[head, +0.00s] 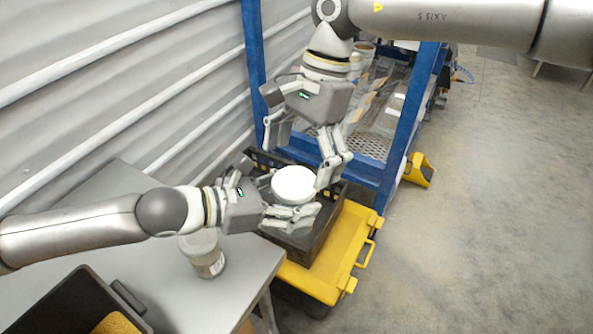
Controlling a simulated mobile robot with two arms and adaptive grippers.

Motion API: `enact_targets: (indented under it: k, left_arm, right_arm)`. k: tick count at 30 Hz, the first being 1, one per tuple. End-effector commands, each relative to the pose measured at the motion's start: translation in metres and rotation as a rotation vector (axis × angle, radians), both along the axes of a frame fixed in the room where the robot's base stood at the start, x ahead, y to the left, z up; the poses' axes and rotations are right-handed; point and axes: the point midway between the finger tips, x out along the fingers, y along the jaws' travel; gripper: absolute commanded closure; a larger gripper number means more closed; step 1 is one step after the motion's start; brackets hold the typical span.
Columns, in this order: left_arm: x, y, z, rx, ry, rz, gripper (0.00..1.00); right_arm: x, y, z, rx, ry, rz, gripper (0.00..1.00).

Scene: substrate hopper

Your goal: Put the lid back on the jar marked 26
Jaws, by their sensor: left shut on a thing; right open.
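A white round lid (293,184) shows its bright flat top near the middle of the head view. My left gripper (292,203) comes in from the left and is shut on it, with a finger along its near side. My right gripper (296,167) reaches down from above, open, its fingers apart around the far and right sides of the lid. I cannot tell whether it touches. A pale jar (204,255) with a small label stands upright on the grey table, below my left arm. The arm hides part of its top, and the label's number is too small to read.
The grey table (183,299) holds a black bin (88,290) at the lower left. A dark crate (310,243) sits on a yellow base (345,245) below the grippers. A blue frame (406,125) with a mesh shelf stands behind. The floor at right is clear.

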Motion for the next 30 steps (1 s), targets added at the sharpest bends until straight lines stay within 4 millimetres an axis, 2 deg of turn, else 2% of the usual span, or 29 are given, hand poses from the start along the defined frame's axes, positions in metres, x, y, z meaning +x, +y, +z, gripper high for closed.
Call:
enact_targets:
  k: [3, 7, 19, 30]
  left_arm:
    - [0.000, 0.000, 0.001, -0.001, -0.002, 0.000, 1.00]
    - [0.000, 0.000, 0.001, -0.001, -0.002, 0.000, 1.00]
    - [0.000, 0.000, 0.001, -0.001, -0.002, 0.000, 1.00]
    - [0.000, 0.000, 0.001, -0.001, -0.002, 0.000, 1.00]
  right_arm:
    - [-0.004, 0.004, -0.017, -0.001, 0.001, 0.002, 0.06]
    - [-0.007, 0.006, -0.029, -0.001, 0.001, 0.002, 0.06]
    - [-0.008, 0.008, -0.034, 0.000, 0.000, 0.001, 0.06]
    - [-0.008, 0.008, -0.034, 0.001, -0.001, 0.001, 0.52]
